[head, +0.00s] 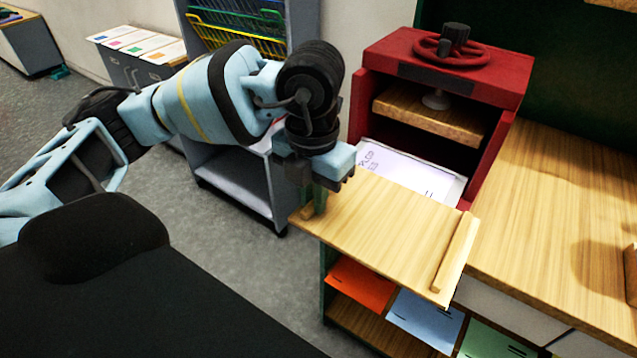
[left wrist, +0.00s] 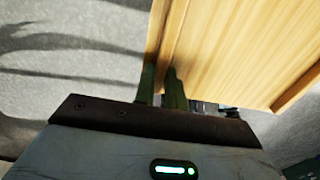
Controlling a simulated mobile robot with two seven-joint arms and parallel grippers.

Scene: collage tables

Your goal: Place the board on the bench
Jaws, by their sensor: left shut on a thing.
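The board (head: 385,225) is a light wooden panel with a raised strip along its right end. My left gripper (head: 316,198) is shut on the board's left edge from above. In the left wrist view, the green fingers of the gripper (left wrist: 162,88) pinch the edge of the board (left wrist: 235,45). The board is roughly level in front of the red press, left of the bench (head: 535,215). Its right end is close to the bench's edge; I cannot tell whether they touch. My right gripper is not in view.
The red press (head: 445,75) with a handwheel stands at the back, a white sheet (head: 410,170) in its lower opening. Shelves below hold orange, blue and green sheets (head: 361,286). A grey rack (head: 235,185) stands behind my left arm. The bench's near top is clear; a wooden object (head: 630,270) sits at right.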

